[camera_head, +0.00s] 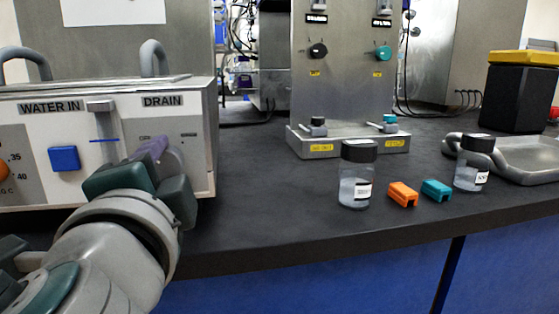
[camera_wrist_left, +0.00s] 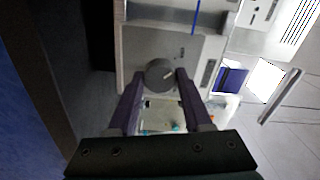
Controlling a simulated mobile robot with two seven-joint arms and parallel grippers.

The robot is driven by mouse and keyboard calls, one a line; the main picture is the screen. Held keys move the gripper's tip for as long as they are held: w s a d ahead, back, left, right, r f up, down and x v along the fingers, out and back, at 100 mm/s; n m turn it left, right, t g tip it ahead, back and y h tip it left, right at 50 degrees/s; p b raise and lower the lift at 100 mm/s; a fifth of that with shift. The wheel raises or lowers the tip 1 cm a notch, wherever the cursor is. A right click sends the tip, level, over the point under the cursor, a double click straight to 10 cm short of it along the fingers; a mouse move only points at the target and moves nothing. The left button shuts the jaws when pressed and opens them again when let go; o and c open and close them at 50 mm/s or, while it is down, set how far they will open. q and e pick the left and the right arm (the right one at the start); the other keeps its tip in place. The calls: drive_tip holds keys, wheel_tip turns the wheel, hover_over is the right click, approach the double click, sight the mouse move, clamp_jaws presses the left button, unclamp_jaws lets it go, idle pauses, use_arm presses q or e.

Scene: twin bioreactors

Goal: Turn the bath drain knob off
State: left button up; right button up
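The bath's front panel (camera_head: 190,124) carries the DRAIN label at the left of the head view. My left gripper (camera_head: 160,156) is in front of the panel below that label and hides the drain knob there. In the left wrist view the round grey drain knob (camera_wrist_left: 160,74) sits between the tips of the two purple fingers (camera_wrist_left: 160,80). The fingers are apart, one on each side of the knob. I cannot tell whether they touch it. My right gripper is in neither view.
A blue square part (camera_head: 64,158) is under the WATER IN label. On the black bench (camera_head: 270,190) stand two capped bottles (camera_head: 356,176) (camera_head: 474,164), with an orange clip (camera_head: 403,194) and a teal clip (camera_head: 436,190) between them.

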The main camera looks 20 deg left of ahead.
use_arm(q)
drive_tip(key=o, duration=0.4)
drive_tip(key=b+v, duration=0.1)
drive_tip(key=v, duration=0.9)
drive_tip(key=shift+b, duration=0.35)
